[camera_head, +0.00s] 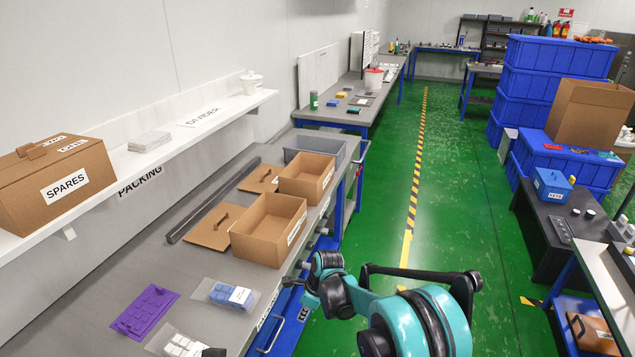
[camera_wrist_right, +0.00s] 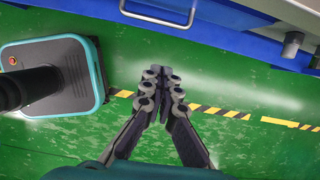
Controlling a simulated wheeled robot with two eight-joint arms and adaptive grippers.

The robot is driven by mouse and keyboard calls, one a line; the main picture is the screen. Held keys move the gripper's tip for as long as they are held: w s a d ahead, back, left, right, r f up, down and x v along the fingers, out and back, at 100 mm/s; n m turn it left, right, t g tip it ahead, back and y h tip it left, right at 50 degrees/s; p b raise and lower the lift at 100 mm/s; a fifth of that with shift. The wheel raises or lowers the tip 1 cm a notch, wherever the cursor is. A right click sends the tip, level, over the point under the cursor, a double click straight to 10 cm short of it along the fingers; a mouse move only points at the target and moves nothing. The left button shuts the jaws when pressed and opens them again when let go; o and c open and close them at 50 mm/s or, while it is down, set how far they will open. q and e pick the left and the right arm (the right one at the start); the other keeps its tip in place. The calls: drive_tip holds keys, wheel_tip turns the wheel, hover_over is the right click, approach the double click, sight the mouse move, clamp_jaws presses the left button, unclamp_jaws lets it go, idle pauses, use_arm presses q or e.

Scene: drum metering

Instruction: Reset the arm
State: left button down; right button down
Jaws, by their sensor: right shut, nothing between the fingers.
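My right arm, teal and black, reaches in from the bottom of the head view, bent beside the front edge of the packing bench (camera_head: 130,262). Its gripper (camera_head: 308,290) is small and partly hidden by the wrist there. In the right wrist view the right gripper (camera_wrist_right: 165,78) shows clearly: its two fingers are closed together, with nothing between them. Below it is green floor, and a blue drawer front with a handle (camera_wrist_right: 160,20) lies ahead of the fingertips. My left arm and gripper are not in view.
Two open cardboard boxes (camera_head: 262,252) (camera_head: 325,185) stand on the bench with lids beside them. A purple tray (camera_head: 146,310) and bagged parts (camera_head: 228,296) lie nearer. A SPARES box (camera_head: 60,212) sits on the shelf. Blue crates (camera_head: 553,100) stack at right; the green aisle is clear.

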drive_tip(key=s+d+r+n+t+h, duration=0.1)
drive_tip(key=s+d+r+n+t, duration=0.1)
drive_tip(key=s+d+r+n, duration=0.45)
drive_tip(key=s+d+r+n+t, duration=0.1)
drive_tip(key=s+d+r+n, duration=0.25)
drive_tip(key=d+r, duration=0.5)
drive_tip(key=s+d+r+n+t+h, duration=0.1)
drive_tip(key=s+d+n, duration=0.3)
drive_tip(key=s, duration=0.3)
drive_tip(key=s+d+r+n+t+h, duration=0.1)
drive_tip(key=s+d+n+t, duration=0.1)
drive_tip(key=s+d+n, duration=0.2)
drive_tip(key=s+n, duration=0.3)
drive_tip(key=s, duration=0.1)
drive_tip(key=shift+d+r, duration=0.35)
drive_tip(key=shift+r, duration=0.05)
